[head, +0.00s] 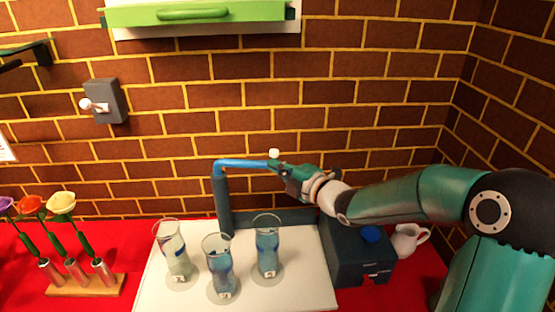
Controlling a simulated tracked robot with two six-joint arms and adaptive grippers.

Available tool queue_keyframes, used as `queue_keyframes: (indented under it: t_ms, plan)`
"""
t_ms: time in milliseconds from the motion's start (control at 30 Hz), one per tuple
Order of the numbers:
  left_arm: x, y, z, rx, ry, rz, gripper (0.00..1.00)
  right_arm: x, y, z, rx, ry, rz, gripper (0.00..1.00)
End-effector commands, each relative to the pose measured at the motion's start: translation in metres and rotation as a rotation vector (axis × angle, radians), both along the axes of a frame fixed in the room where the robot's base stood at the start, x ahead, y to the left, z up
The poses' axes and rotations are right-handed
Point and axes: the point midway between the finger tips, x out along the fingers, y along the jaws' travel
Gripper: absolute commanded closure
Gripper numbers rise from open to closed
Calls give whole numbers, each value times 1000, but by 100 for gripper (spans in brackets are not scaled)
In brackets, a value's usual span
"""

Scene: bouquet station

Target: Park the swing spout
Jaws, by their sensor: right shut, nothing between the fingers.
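The swing spout (238,163) is a blue tube on top of a dark upright post (222,200) behind the white board. It points right, along the brick wall, and a small white knob (274,153) stands above its right end. My right gripper (277,166) is shut at that right end, with its arm coming in from the right. Its fingers are at or against the spout's end beside the knob, with nothing held between them; exact contact is too small to tell. My left gripper is not in view.
Three glasses with bluish contents, a left one (174,252), a front one (219,268) and a right one (267,248), stand on the white board (290,295) below the spout. A dark box (350,250) and white jug (408,240) stand right. A flower rack (85,287) stands left.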

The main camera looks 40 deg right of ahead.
Motion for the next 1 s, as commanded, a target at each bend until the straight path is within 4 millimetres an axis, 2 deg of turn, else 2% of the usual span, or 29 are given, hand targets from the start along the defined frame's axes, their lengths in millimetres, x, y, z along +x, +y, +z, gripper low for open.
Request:
queue_keyframes:
  t_ms: [133,533,800,1000]
  plan:
    - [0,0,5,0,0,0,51,7,-6,-1,1,1,-1,100]
    - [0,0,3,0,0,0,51,9,-8,-3,0,0,1,100]
    - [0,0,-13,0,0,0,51,31,-37,-4,-1,-2,0,100]
    - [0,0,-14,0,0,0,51,39,-47,-2,1,0,0,100]
